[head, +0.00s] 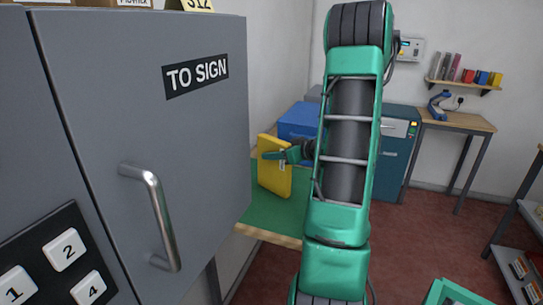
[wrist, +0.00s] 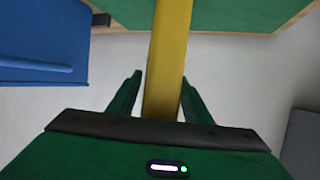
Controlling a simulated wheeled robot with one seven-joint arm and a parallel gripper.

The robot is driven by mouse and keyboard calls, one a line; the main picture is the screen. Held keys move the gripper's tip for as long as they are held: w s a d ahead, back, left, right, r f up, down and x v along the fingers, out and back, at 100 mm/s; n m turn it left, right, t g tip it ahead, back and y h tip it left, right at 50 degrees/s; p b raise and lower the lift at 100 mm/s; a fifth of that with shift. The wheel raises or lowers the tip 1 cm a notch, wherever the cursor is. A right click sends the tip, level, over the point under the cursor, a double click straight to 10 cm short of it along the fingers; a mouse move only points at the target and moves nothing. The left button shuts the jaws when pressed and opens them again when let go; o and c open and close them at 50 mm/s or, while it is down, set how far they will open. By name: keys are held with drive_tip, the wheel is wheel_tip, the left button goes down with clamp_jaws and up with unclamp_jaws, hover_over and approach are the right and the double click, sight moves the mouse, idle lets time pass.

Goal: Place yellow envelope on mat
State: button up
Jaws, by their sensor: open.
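The yellow envelope (head: 272,172) stands upright over the green mat (head: 262,222) in the head view. Its lower edge appears to meet the green surface, but I cannot tell for sure whether it touches. My gripper (head: 274,155) is at the envelope's upper right part. In the wrist view the envelope (wrist: 168,55) shows edge-on as a yellow strip running between the two fingers of my gripper (wrist: 161,80). The fingers are open, with a clear gap on the left and a narrow one on the right. The green mat (wrist: 225,12) shows at the top.
A blue box (head: 299,119) stands behind the envelope, and it also shows at left in the wrist view (wrist: 40,50). A grey cabinet (head: 205,135) marked "TO SIGN" fills the left of the head view. A wooden side table (head: 462,122) stands at back right. Red floor between is clear.

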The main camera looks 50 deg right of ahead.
drive_tip(key=v, duration=1.1)
drive_tip(key=shift+s, duration=0.25)
